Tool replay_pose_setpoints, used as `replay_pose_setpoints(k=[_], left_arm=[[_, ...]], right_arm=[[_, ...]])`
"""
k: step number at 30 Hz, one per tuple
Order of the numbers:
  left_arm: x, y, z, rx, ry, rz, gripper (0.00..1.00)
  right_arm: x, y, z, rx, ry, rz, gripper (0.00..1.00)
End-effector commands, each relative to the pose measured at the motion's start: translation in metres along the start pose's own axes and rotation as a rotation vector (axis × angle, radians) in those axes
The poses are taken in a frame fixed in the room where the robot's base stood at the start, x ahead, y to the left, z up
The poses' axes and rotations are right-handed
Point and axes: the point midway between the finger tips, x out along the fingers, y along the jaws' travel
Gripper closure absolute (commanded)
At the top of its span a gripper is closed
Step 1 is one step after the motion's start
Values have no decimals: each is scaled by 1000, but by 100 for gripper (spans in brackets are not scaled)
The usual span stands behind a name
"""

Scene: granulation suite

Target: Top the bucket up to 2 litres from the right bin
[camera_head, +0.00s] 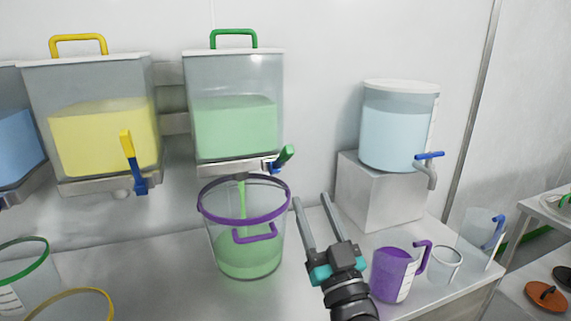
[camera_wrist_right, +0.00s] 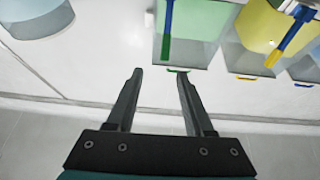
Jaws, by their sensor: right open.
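The right bin (camera_head: 234,110) is a clear wall container of green material with a green top handle. Its blue lever with a green grip (camera_head: 284,157) points out to the right. A green stream runs from its outlet into the clear bucket (camera_head: 243,235) with the purple rim, which stands upright below and holds green material. Its level against any mark is not readable. My right gripper (camera_head: 311,199) is open and empty, right of the bucket and below the lever, apart from both. In the wrist view the open fingers (camera_wrist_right: 160,74) hold nothing; the green bin (camera_wrist_right: 200,25) shows beyond. My left gripper is out of view.
A yellow bin (camera_head: 105,135) and a blue bin (camera_head: 15,130) hang at left. At right are a tank (camera_head: 400,125) on a block (camera_head: 380,200), a purple jug (camera_head: 393,272) and clear vessels. Green-rimmed (camera_head: 22,270) and yellow-rimmed (camera_head: 75,308) buckets stand front left.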

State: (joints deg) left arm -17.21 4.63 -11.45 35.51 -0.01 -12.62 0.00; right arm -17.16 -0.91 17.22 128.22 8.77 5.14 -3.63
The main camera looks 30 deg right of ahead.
Motion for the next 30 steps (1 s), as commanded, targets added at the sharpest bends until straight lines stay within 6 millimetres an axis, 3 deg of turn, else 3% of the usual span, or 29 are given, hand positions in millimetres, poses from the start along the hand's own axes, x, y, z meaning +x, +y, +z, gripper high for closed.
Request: replay_pose_setpoints(k=[5,11,30], left_arm=[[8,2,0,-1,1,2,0],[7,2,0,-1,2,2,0],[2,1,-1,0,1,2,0]], right_arm=[[-16,-11,-9,2,-60,-25,48],[-12,-14,-12,1,-72,-32,48],[71,-16,-7,1,-69,-31,48]])
